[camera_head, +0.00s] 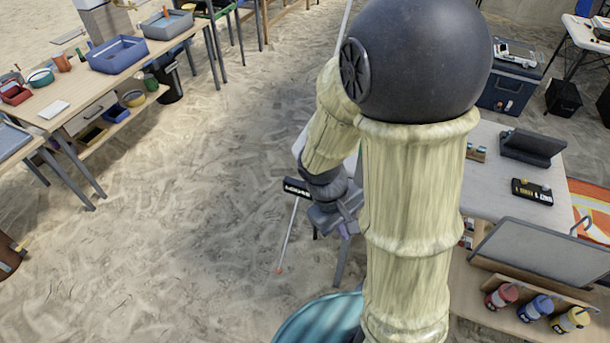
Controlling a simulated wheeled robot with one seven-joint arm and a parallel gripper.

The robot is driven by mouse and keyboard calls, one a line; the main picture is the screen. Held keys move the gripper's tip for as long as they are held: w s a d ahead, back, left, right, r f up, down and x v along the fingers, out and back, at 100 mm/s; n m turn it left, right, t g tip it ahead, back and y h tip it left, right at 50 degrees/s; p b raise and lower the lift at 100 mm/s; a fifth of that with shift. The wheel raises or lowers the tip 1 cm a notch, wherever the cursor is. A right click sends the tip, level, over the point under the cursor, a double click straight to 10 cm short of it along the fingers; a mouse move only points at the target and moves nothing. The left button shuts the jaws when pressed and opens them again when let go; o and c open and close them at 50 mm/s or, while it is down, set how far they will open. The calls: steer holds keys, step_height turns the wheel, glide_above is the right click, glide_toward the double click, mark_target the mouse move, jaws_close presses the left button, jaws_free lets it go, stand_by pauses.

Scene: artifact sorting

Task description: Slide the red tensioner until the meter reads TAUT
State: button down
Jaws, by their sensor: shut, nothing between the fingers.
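A small black meter (298,188) with white letters that seem to read LOOSE shows just left of my wrist. A thin pale line (290,232) runs down from beside it to the sand. A small reddish piece (279,269) sits at the line's lower end; I cannot tell whether it is the red tensioner or a peg. My gripper (343,222) is shut and empty, close to the right of the meter and the line. My pale-sleeved arm hides part of the gripper and whatever lies behind it.
Open sand lies left of the line. A long table (135,75) with trays and bins stands at upper left. At right, a grey table (505,190) carries dark devices. A wooden bench at lower right holds a grey panel (545,250) and red, blue and yellow canisters.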

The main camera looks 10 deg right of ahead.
steer(key=w+d+f+n+t+h+b, duration=0.2)
steer(key=w+d+f+n+h+b, duration=0.2)
steer(key=w+f+n+h+b, duration=0.55)
steer(key=w+a+f+n+t+b, duration=0.5)
steer(key=w+a+n+t, duration=0.6)
steer(key=t, duration=0.4)
steer(key=a+f+n, duration=0.1)
steer(key=a, duration=0.1)
steer(key=shift+a+t, duration=0.3)
